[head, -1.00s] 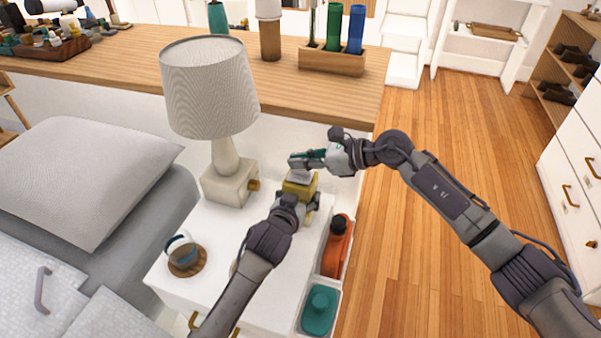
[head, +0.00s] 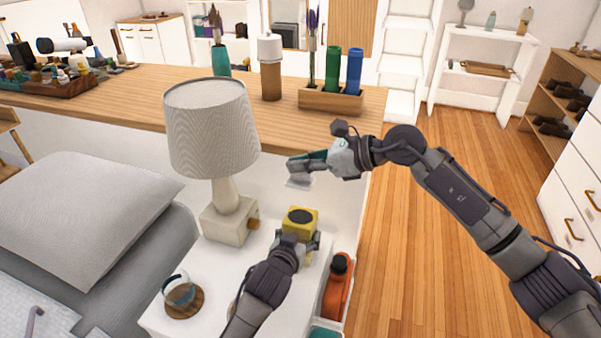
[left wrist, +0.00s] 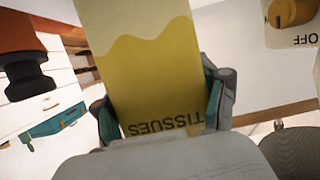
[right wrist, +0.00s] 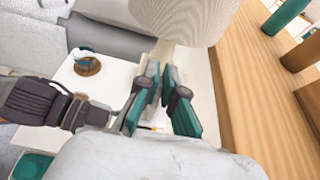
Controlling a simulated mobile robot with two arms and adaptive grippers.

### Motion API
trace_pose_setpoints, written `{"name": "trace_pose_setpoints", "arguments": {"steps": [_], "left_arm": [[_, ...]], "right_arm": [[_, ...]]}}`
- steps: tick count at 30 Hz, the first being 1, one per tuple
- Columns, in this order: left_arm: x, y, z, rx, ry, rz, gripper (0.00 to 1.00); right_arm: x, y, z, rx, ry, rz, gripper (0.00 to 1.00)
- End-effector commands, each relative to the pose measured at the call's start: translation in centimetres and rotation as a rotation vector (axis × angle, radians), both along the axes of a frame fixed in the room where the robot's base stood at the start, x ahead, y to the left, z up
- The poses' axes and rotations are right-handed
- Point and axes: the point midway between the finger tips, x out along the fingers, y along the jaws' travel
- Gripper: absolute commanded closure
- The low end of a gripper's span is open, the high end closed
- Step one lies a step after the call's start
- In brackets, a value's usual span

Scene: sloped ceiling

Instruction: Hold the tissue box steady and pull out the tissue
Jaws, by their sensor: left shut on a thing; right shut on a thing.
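The yellow tissue box (head: 301,214) stands on the white nightstand, its dark round top opening facing up. My left gripper (head: 297,246) is shut on the box from the near side. In the left wrist view the box (left wrist: 145,75), marked TISSUES, sits between both fingers. My right gripper (head: 300,168) is above the box, shut on a white tissue (head: 298,183). The tissue hangs below the fingertips, clear of the opening, with a gap between. In the right wrist view the fingers (right wrist: 155,112) show, but the tissue is hard to make out.
A lamp (head: 212,130) stands left of the box, close to both grippers. A glass globe on a wooden coaster (head: 184,300) is at the nightstand's near left. An orange bottle (head: 337,287) is in a side tray at right. A wooden counter (head: 225,93) runs behind.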

Motion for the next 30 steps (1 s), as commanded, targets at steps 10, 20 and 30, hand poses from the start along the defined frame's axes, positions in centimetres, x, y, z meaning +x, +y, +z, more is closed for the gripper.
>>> {"name": "trace_pose_setpoints", "arguments": {"steps": [10,20,30], "left_arm": [[0.0,0.0,-0.1,0.001,0.003,0.001,0.0],[-0.1,0.0,0.0,0.0,0.001,0.0,0.0],[-4.4,1.4,1.5,-0.001,0.001,0.0,0.0]], "right_arm": [[0.0,0.0,0.0,0.0,0.0,0.0,1.0],[0.0,0.0,0.0,0.0,0.0,-0.001,1.0],[0.0,0.0,0.0,0.0,0.0,0.0,1.0]]}}
